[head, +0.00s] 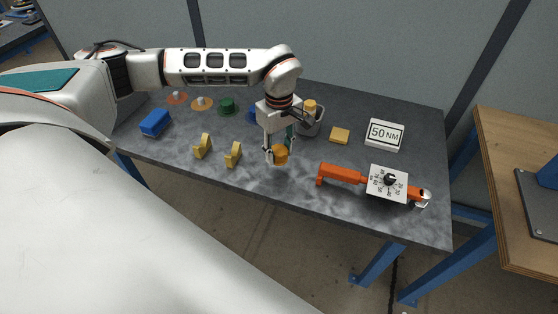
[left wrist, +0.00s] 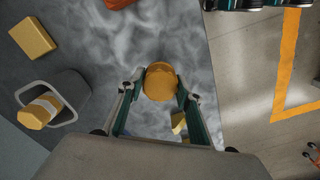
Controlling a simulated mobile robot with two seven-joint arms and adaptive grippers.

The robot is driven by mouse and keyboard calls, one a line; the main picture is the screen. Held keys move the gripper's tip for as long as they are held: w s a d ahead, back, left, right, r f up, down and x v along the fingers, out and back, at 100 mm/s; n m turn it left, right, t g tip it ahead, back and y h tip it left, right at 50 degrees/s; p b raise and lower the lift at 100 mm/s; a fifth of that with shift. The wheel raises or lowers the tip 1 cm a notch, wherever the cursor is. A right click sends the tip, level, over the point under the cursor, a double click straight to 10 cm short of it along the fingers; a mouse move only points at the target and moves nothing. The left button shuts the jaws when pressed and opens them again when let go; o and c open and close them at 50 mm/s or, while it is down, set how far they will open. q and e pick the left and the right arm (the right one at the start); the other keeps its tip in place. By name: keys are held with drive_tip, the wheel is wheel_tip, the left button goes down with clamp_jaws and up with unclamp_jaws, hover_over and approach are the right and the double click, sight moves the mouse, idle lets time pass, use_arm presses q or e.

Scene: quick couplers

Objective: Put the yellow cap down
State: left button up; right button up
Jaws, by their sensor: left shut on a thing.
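The yellow cap (head: 281,154) is round and orange-yellow. It is held between the fingertips of my left gripper (head: 276,152), above the front part of the grey table (head: 240,178). In the left wrist view the cap (left wrist: 160,82) sits between the two fingers of my left gripper (left wrist: 160,90), which are shut on it. From these views I cannot tell the exact gap between the cap and the table top. My right gripper is not in view.
A grey bin (head: 314,126) holding a yellow piece stands behind my gripper. A yellow block (head: 340,135), a "50 NM" sign (head: 385,134) and an orange torque tool (head: 343,174) lie to the right. Yellow clips (head: 202,147) and a blue block (head: 155,122) are left.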

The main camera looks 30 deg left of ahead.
sight(279, 170)
use_arm(q)
drive_tip(key=shift+f, duration=2.25)
drive_tip(key=shift+f, duration=0.1)
drive_tip(key=o, duration=1.2)
wheel_tip(279, 170, up, 12)
drive_tip(key=shift+f, duration=0.15)
drive_tip(key=shift+r, duration=0.3)
